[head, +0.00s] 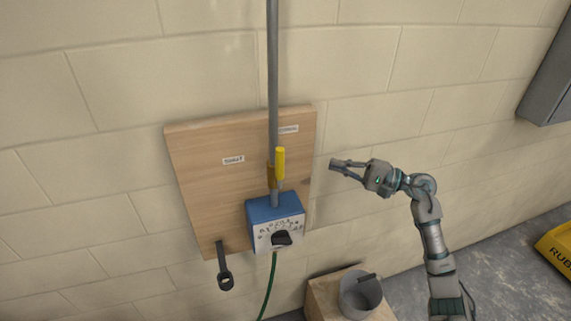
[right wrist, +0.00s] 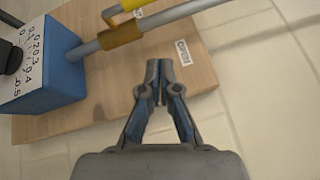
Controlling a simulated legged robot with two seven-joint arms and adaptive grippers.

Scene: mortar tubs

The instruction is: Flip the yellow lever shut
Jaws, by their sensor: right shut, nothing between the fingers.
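The yellow lever (head: 280,163) sits on a brass valve body (head: 271,175) on a grey vertical pipe (head: 273,70). In the head view the lever stands upright, along the pipe. In the right wrist view the lever (right wrist: 128,6) is partly cut off at the top edge, with the brass body (right wrist: 120,34) below it. My right gripper (head: 334,163) is shut and empty, to the right of the lever and apart from it. The right wrist view shows its fingertips (right wrist: 156,72) together over the board. My left gripper is not in view.
A wooden board (head: 205,180) backs the valve on the block wall. A blue box (head: 272,209) with a dial and black knob (head: 282,238) is below. A grey bucket (head: 350,298) stands on a wooden block at the bottom. A green hose (head: 269,285) hangs down.

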